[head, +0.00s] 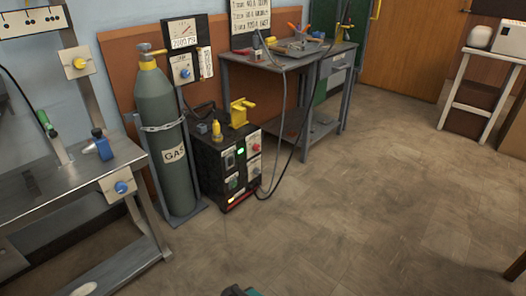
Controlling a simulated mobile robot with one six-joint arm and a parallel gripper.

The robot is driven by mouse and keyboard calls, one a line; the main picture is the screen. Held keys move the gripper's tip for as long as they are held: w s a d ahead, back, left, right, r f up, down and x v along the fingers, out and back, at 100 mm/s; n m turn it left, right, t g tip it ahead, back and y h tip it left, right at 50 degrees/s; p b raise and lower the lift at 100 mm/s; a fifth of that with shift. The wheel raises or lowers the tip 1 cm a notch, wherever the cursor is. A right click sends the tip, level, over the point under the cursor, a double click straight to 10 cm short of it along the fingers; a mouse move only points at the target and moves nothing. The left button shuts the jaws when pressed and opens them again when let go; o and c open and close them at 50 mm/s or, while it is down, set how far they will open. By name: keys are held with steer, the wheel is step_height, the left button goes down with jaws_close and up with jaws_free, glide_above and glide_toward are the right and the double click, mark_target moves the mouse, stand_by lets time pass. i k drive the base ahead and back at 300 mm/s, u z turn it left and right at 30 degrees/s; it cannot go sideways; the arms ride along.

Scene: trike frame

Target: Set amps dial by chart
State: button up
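A black welding machine (227,175) stands on the floor beside the gas bottle. Its front panel has several controls, including a knob with red on it (255,149), and a lit green lamp (241,152). Which control is the amps dial, and its setting, are too small to tell. A white chart (250,15) with lines of black lettering stands at the back of the grey workbench; I cannot read its lines surely. My gripper is not clearly in view; only a small dark and teal part shows at the bottom edge.
A grey-green gas bottle (165,140) is chained left of the welder, with a gauge board (185,50) behind it. A metal bench (80,190) stands at left. Cables run from the grey workbench (270,62) to the floor beside the welder. The floor (340,190) ahead and right is clear.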

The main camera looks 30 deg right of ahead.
mark_target(255, 147)
steer(key=i, duration=0.85)
steer(key=u, duration=0.05)
